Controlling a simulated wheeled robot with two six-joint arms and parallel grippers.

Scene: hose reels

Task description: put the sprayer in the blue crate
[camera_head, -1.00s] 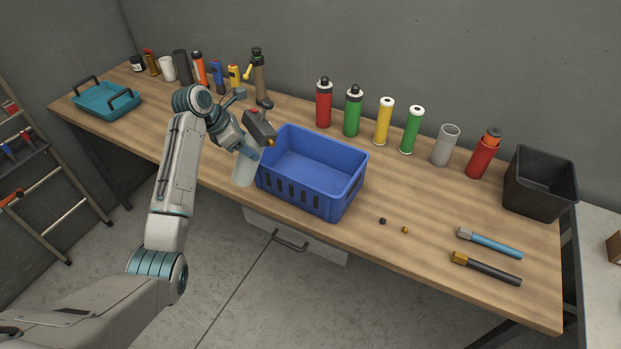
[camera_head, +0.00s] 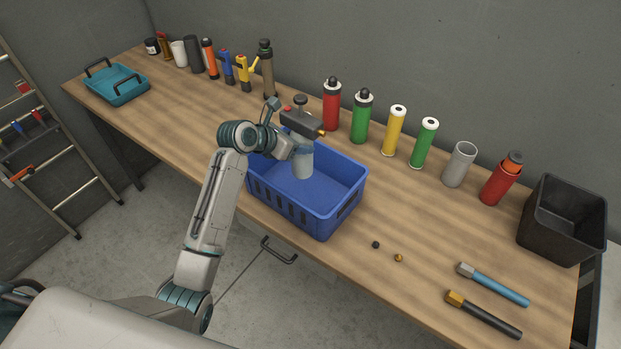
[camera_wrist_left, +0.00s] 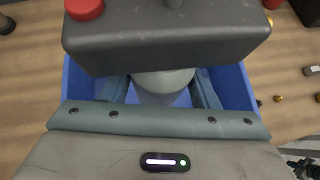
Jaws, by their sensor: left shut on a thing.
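The sprayer (camera_head: 302,160) has a translucent pale bottle and a dark grey head with a red button and a yellow nozzle. My left gripper (camera_head: 300,150) is shut on it just below the head and holds it upright over the blue crate (camera_head: 335,208). In the left wrist view the sprayer's dark head (camera_wrist_left: 165,38) fills the top, with the gripper fingers (camera_wrist_left: 163,90) on either side of the bottle's neck. The blue crate's wall (camera_wrist_left: 238,85) shows below. Whether the bottle's base touches the crate floor cannot be told. My right gripper is not in view.
Red, green, yellow and grey cylinders stand behind and right of the crate. A black bin (camera_head: 560,222) is at the right end, a teal tray (camera_head: 117,88) at the far left. Two small caps (camera_head: 387,251) and two hammer-like tools (camera_head: 490,300) lie at the front right.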

